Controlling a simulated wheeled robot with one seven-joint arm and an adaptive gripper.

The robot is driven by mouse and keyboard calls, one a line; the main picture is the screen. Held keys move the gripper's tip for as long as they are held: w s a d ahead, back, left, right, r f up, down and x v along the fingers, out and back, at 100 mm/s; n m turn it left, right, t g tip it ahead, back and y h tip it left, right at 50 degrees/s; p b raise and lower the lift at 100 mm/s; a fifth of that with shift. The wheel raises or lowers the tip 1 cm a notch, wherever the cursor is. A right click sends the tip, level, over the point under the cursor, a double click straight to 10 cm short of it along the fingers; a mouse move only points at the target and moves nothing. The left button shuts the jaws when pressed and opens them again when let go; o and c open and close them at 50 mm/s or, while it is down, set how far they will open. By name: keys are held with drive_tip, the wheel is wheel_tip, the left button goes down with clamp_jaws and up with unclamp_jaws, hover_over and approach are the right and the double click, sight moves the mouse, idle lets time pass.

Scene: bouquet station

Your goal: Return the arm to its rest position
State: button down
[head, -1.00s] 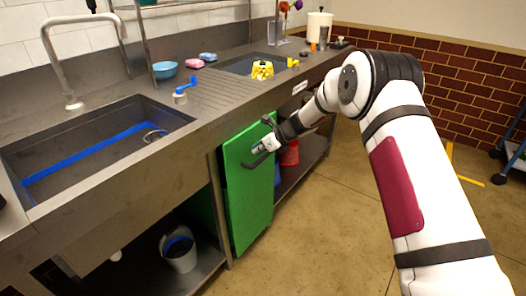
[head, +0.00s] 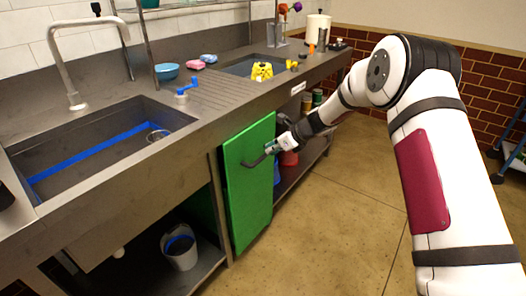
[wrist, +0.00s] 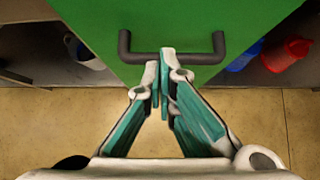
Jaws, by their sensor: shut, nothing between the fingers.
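My gripper (head: 272,148) is in front of the green cabinet door (head: 246,205), beside its dark bar handle (head: 254,163). In the wrist view the gripper (wrist: 163,72) has its fingertips together and empty. The tips overlap the handle (wrist: 205,58) in the picture; I cannot tell whether they touch it. The green door (wrist: 190,18) fills the top of that view. My arm reaches in from the right of the head view, bent at the elbow.
A steel counter with a sink (head: 95,150) runs along the left. A white bucket (head: 180,248) stands on the shelf below. The floor (head: 330,220) right of the door is clear.

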drive_tip(key=s+d+r+n+g+h+p, duration=0.1)
drive_tip(key=s+d+r+n, duration=0.2)
drive_tip(key=s+r+n, duration=0.7)
drive_tip(key=s+d+r+n+g+h, duration=0.1)
drive_tip(key=s+d+r+n+g, duration=0.15)
drive_tip(key=s+r, duration=1.2)
drive_tip(key=s+d+n+h, duration=0.2)
drive_tip(key=s+d+n, duration=0.2)
drive_tip(key=s, duration=0.7)
drive_tip(key=s+d+n+h, duration=0.2)
drive_tip(key=s+d+n, duration=0.2)
drive_tip(key=s, duration=0.8)
drive_tip(key=s+d+n+h, duration=0.1)
drive_tip(key=s+d+n, duration=0.35)
drive_tip(key=s, duration=0.65)
wheel_tip(320, 180, up, 17)
drive_tip(key=t+p, duration=0.2)
drive_tip(key=p, duration=1.4)
drive_tip(key=shift+a+p, duration=0.2)
drive_tip(key=shift+p, duration=0.1)
drive_tip(key=shift+w+t, duration=0.1)
drive_tip(key=shift+t, duration=0.15)
